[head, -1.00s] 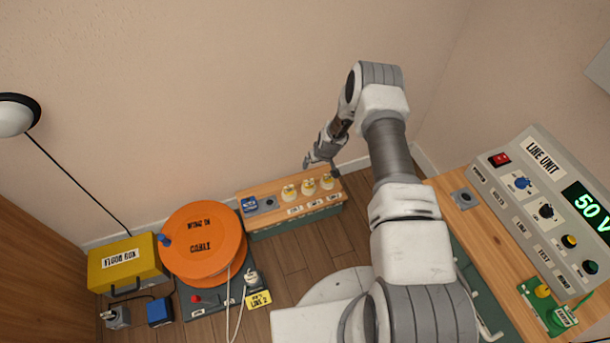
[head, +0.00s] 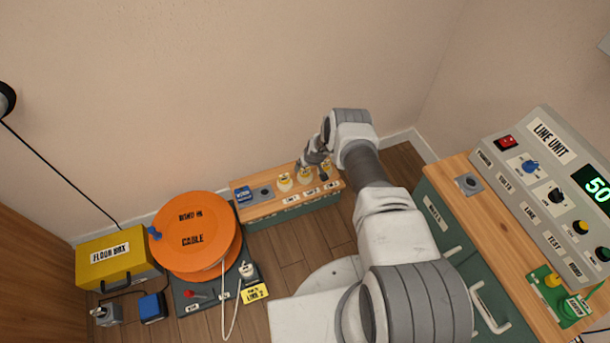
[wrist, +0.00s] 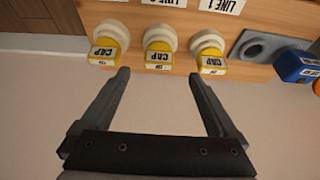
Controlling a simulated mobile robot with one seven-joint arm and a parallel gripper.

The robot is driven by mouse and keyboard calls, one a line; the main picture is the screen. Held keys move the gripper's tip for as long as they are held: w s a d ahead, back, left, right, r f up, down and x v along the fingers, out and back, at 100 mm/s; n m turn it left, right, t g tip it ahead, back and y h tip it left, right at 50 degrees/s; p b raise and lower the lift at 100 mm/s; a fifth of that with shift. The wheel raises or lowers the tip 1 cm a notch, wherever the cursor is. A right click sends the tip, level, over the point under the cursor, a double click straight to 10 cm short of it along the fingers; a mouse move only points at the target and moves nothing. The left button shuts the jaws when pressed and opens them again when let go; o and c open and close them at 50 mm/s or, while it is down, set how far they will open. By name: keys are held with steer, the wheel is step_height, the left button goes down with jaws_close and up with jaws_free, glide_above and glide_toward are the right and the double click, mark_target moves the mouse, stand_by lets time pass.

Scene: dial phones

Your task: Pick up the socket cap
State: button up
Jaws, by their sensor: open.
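Three yellow socket caps sit in round white sockets in a row on a wooden-topped bench: the left one (head: 285,183), the middle one (head: 304,177) and the right one, partly hidden by my gripper. In the wrist view all three show, each marked CAP: left (wrist: 105,48), middle (wrist: 159,54) and right (wrist: 210,57). My gripper (wrist: 158,76) is open and empty. Its fingertips lie just short of the middle cap, one to each side. In the head view my gripper (head: 311,170) is over the row of caps.
A blue plug (wrist: 298,66) and a grey round socket (wrist: 257,48) are beside the caps. An orange cable reel (head: 195,235) and yellow floor box (head: 117,257) stand to the left. The line unit (head: 545,190) is on the right bench. Bare floor lies in front of the caps.

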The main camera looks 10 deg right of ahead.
mark_target(305, 169)
steer(key=shift+b+x, duration=2.5)
steer(key=shift+x, duration=1.05)
steer(key=shift+w+r, duration=0.15)
jaws_close()
